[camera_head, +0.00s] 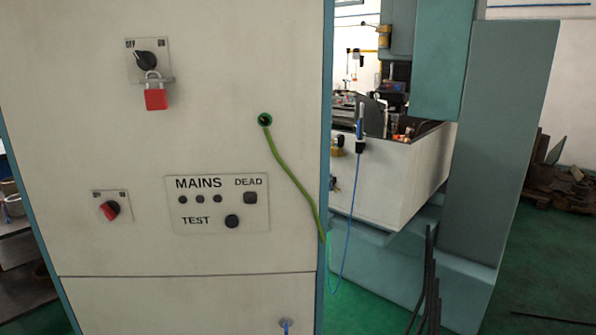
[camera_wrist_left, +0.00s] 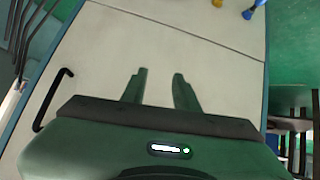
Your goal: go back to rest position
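My left gripper (camera_wrist_left: 160,88) shows in the left wrist view with its two green fingers apart and nothing between them. It is in front of the lower cream panel of the cabinet (camera_wrist_left: 110,45), beside a black bar handle (camera_wrist_left: 52,98). Neither gripper shows in the head view. The head view faces the cream electrical cabinet (camera_head: 200,130) with a red padlock (camera_head: 155,98) hanging at a black rotary switch (camera_head: 146,61). Below are a red knob (camera_head: 110,210) and a MAINS test panel (camera_head: 217,204).
A green cable (camera_head: 292,178) runs from a socket on the cabinet down its right edge. A blue cable (camera_head: 347,220) hangs beside it from a probe (camera_head: 360,125). A teal and white machine (camera_head: 390,180) stands behind on the right. Dark rods (camera_head: 428,285) stand at lower right.

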